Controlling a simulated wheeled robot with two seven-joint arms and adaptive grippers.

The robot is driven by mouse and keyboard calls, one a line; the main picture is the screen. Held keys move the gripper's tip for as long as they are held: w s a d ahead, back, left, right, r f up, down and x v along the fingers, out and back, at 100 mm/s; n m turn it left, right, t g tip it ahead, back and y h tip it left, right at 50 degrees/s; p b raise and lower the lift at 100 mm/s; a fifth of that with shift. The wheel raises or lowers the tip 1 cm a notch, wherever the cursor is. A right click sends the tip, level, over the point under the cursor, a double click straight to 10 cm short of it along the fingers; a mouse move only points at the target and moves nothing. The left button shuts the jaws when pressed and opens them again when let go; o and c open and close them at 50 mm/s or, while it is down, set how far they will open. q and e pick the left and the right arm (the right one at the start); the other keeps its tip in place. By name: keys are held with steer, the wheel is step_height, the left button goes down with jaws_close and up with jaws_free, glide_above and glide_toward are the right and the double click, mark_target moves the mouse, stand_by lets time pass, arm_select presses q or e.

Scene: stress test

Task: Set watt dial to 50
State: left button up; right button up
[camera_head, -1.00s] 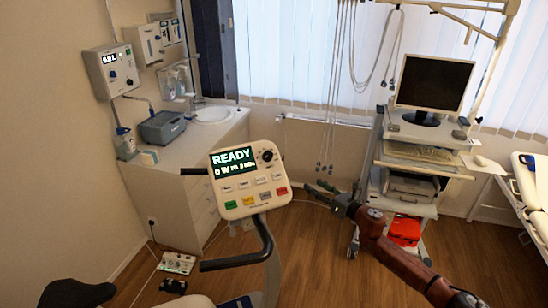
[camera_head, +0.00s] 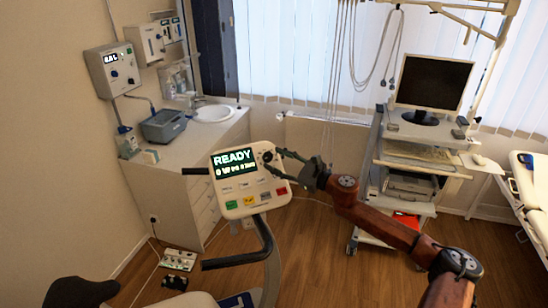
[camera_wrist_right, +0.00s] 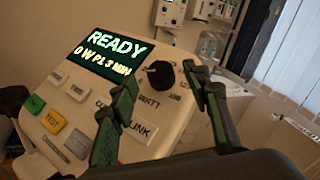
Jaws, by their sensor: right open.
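The exercise bike's control panel (camera_head: 240,198) is cream-coloured, with a screen (camera_head: 233,160) that reads "READY" and "0 W". The dark watt dial (camera_head: 267,156) is at the panel's upper right. In the right wrist view the black dial (camera_wrist_right: 160,74) stands near the two fingertips. My right gripper (camera_head: 279,160) is open, its fingers reaching the panel's right edge by the dial. In the right wrist view its green-black fingers (camera_wrist_right: 160,80) are spread wide, with the dial at or just beyond the gap; contact cannot be told. My left gripper is not in view.
The bike's dark handlebar (camera_head: 240,258) curves below the panel. A cart with a monitor (camera_head: 434,83) and printer stands at the right. A counter with a sink (camera_head: 213,113) is behind left. A bed (camera_head: 530,180) is at the far right.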

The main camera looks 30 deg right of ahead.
steer(key=shift+w+a, duration=0.25)
steer(key=shift+w, duration=0.35)
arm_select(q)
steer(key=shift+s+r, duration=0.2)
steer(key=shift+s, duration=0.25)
arm_select(e)
steer(key=shift+w, duration=0.1)
steer(key=shift+c, duration=0.6)
steer(key=c, duration=1)
steer(key=shift+c, duration=0.2)
steer(key=shift+a, duration=0.1)
